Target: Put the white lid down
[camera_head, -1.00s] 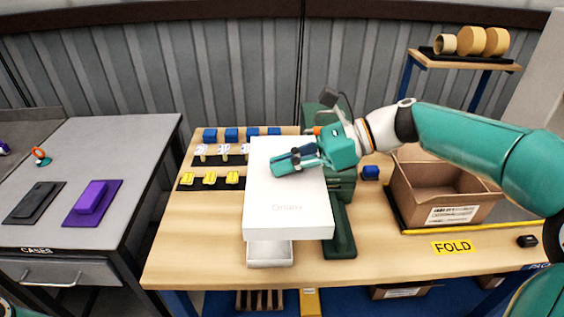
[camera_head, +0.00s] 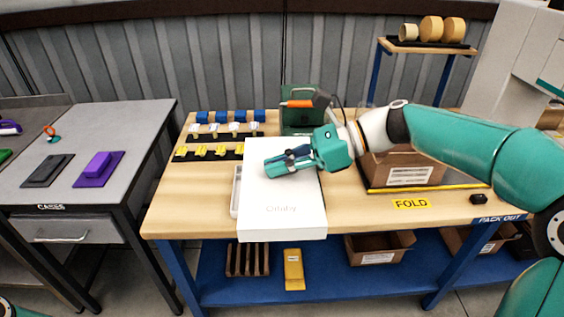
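The white lid (camera_head: 283,205) is a large flat rectangle with faint lettering near its front edge. It is over the front middle of the wooden table, and its front end reaches past the table edge. My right gripper (camera_head: 283,162) comes in from the right and lies across the lid's upper part, closed on it; how the fingertips grip it is hard to see. A white tray (camera_head: 236,192) shows as a narrow strip at the lid's left side, mostly hidden by the lid. My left gripper is out of view.
Rows of blue (camera_head: 231,116), white and yellow parts (camera_head: 201,151) stand at the table's back left. A green machine (camera_head: 300,119) is behind the lid. An open cardboard carton (camera_head: 408,176) stands right, partly behind my arm. Bare wood (camera_head: 190,205) lies left of the lid.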

